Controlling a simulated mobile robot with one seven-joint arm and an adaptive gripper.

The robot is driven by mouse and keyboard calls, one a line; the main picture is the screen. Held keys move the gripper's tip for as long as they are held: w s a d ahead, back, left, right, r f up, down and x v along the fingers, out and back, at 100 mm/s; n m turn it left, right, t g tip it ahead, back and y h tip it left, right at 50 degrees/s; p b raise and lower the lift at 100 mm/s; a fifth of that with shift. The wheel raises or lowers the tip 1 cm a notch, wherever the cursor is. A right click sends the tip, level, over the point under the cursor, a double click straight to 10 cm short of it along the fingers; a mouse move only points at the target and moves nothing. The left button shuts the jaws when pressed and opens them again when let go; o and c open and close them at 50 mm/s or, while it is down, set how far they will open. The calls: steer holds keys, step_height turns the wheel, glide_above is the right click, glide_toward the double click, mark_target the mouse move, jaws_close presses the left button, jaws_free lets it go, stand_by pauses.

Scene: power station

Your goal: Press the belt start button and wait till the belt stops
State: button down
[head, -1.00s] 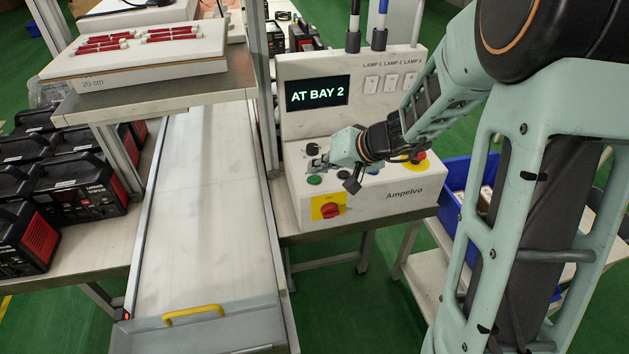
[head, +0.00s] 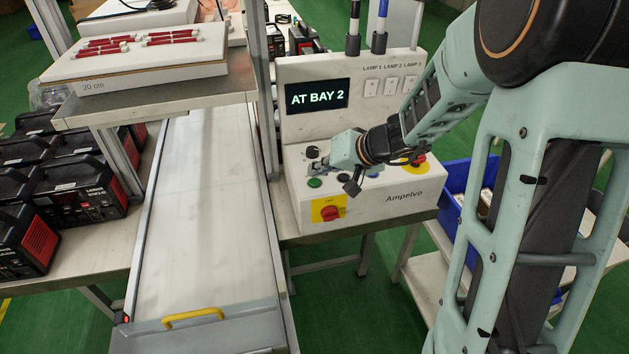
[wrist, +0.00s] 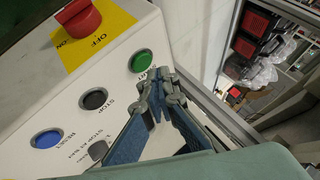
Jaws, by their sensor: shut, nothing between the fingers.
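The control box (head: 405,196) labelled Ampelvo stands right of the belt (head: 205,210), and its screen (head: 317,96) reads AT BAY 2. The green button (head: 314,183) shows on the box's sloped top; in the wrist view the green button (wrist: 142,61) has part of its label hidden by my fingers. My gripper (head: 318,167) is shut and empty, its tips close to the green button. Whether they touch it I cannot tell. A black stop button (wrist: 94,98) and a blue reset button (wrist: 47,139) also show in the wrist view. The belt carries nothing in view.
A red rotary switch (head: 330,212) on a yellow plate sits on the box's front. A red emergency button (head: 418,160) is on its right. A shelf (head: 160,102) overhangs the belt's left side. Black-red machines (head: 80,190) stand at left, a blue bin (head: 455,175) at right.

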steer(key=shift+f+b, duration=0.2)
steer(key=shift+b, duration=0.1)
steer(key=shift+f+b, duration=0.3)
steer(key=shift+b, duration=0.3)
